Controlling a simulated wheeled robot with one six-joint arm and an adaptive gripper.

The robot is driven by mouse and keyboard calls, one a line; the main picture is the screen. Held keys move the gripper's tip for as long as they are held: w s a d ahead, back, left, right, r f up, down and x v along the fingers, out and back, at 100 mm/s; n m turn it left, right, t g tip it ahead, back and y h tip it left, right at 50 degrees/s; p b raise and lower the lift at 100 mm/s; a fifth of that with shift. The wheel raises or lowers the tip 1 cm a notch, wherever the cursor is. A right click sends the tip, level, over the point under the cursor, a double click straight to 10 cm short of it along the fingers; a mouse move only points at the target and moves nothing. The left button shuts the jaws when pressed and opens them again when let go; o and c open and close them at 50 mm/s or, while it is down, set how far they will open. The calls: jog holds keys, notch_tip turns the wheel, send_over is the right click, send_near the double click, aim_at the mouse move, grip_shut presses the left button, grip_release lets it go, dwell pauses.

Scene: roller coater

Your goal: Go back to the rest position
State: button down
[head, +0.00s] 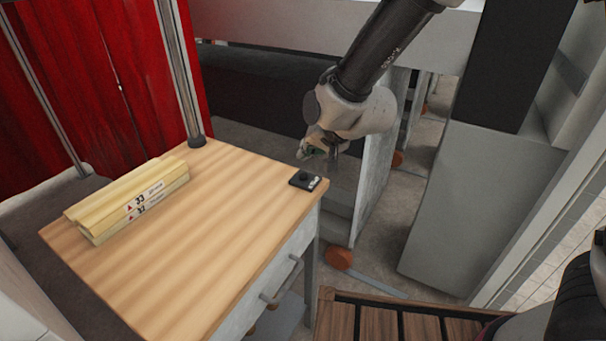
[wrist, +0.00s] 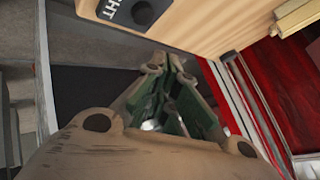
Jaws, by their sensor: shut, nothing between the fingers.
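My gripper (head: 308,152) hangs at the far right corner of the wooden table top (head: 225,215) in the head view, beyond a small black box with a round knob (head: 305,180). In the wrist view my gripper (wrist: 165,65) points away with its green-lined fingers meeting at the tips. Nothing is between them. The black knob box (wrist: 135,12) lies at the top of the wrist view with part of a white label showing. My gripper appears apart from the box and the table.
Stacked yellow bars (head: 130,200) with labels lie at the table's left. A red curtain (head: 85,80) and a metal post (head: 180,70) stand behind. A white panel (head: 378,160) stands right of the table. A drawer handle (head: 280,282) juts out in front.

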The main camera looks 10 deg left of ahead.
jog(key=shift+r, duration=1.05)
jog(key=s+d+f+n+g, duration=0.1)
jog(key=s, duration=0.1)
jog(key=s+d+f+n+g+h, duration=0.1)
jog(key=s+f, duration=0.1)
jog(key=s+d+f+n+g, duration=0.1)
jog(key=s, duration=0.1)
jog(key=shift+d+f+h, duration=0.1)
jog(key=shift+f+h, duration=0.05)
jog(key=shift+h, duration=0.15)
jog(key=s+d+r+m+h, duration=0.1)
jog(key=s+d+r, duration=0.4)
jog(key=d, duration=0.9)
jog(key=s+d+r+m+h, duration=0.1)
jog(key=s+d+r, duration=0.4)
jog(key=d, duration=1)
jog(key=s+d+r+m+h, duration=0.1)
jog(key=s+d+r+h, duration=0.2)
jog(key=d, duration=1.2)
notch_tip(320, 180, up, 5)
jog(key=shift+s+r+t, duration=0.1)
jog(key=shift+s+t, duration=0.3)
jog(key=shift+s, duration=0.7)
jog(key=shift+d, duration=0.1)
